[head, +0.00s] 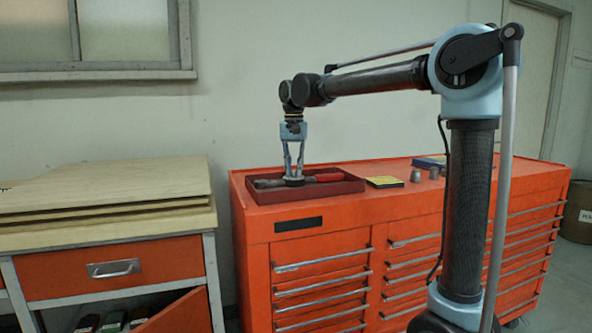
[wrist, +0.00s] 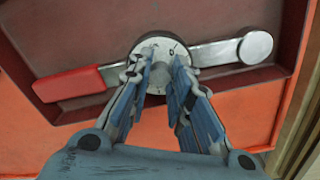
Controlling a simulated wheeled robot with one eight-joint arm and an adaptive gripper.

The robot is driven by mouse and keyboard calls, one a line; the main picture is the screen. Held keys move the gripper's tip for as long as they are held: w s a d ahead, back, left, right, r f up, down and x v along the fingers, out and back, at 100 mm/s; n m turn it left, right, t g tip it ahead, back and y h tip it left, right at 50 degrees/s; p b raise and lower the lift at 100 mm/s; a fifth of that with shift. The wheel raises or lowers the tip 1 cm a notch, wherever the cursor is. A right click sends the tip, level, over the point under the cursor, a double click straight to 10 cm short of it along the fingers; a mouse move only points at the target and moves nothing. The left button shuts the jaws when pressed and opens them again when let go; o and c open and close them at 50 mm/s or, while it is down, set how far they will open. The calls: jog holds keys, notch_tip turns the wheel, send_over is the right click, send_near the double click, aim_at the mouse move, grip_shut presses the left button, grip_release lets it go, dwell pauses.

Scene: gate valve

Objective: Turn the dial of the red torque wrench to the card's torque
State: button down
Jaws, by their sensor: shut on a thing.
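The torque wrench lies in a dark red tray (head: 346,188) on the orange tool cabinet. In the wrist view its red handle (wrist: 72,85) is at the left, and its silver head (wrist: 256,47) is at the right. The round dial (wrist: 150,44) sits mid-wrench, with a few marks on its face that are too small to read. My gripper (wrist: 159,72) points down over the wrench and is shut on the dial, one finger on each side. In the head view my gripper (head: 294,175) reaches into the tray. The fingers hide part of the dial's rim.
A yellow-and-black card (head: 384,182) lies on the cabinet (head: 400,205) right of the tray, its text unreadable. Two small metal sockets (head: 415,175) and a blue item (head: 430,161) are farther right. A workbench with wooden boards (head: 105,188) stands at the left.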

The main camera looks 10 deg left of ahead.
aim_at(294, 171)
jog(key=shift+m, duration=0.3)
jog(key=c, duration=1.4)
grip_release()
jog(key=shift+c, duration=0.2)
notch_tip(294, 171, up, 12)
jog(key=shift+f, duration=0.1)
